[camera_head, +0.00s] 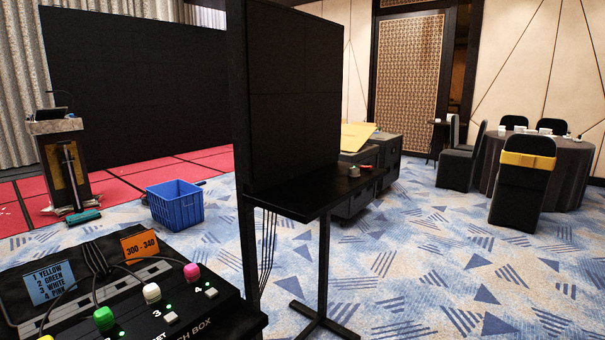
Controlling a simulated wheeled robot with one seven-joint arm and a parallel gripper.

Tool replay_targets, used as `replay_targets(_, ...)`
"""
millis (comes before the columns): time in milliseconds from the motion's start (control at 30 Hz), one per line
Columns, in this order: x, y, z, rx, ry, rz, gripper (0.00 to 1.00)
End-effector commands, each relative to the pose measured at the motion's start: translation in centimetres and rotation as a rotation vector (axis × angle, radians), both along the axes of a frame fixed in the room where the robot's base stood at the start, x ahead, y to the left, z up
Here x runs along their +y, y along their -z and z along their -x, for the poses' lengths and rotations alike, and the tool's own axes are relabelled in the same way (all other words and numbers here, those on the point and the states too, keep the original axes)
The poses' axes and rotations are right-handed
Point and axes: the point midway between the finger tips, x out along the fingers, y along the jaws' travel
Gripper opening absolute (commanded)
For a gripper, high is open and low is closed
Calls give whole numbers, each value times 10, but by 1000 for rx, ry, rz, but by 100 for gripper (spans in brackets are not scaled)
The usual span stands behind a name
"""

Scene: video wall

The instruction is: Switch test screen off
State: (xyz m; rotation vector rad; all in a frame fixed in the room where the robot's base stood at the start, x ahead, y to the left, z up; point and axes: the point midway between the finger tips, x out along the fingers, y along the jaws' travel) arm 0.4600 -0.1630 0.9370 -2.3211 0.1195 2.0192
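A switch box (190,310) stands at the lower left, cut off by the bottom edge. It carries coloured knobs: pink (191,272), white (152,292), green (104,317) and a partly cut-off yellow one (46,337). Small grey buttons (171,317) and lit green lights sit beside the knobs. A blue card (50,283) lists 1 yellow, 2 green, 3 white, 4 pink. An orange card (139,245) reads 300 - 340. A tall screen panel (293,100) on a stand looks black; which screen is the test screen is not marked. My gripper is not in view.
A narrow black shelf (310,198) juts from the panel stand, with feet on the carpet. A blue crate (174,205), a lectern (62,165) and dark cases (350,204) stand behind. A large black wall screen (130,85) is at the back. Carpet at right is open.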

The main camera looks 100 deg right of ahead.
Motion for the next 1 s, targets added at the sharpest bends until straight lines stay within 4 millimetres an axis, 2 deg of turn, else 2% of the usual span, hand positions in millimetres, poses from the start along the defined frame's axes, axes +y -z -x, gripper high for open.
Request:
replay_targets(267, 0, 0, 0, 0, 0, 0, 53)
replay_targets(767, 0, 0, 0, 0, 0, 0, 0)
replay_targets(1000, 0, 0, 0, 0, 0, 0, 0)
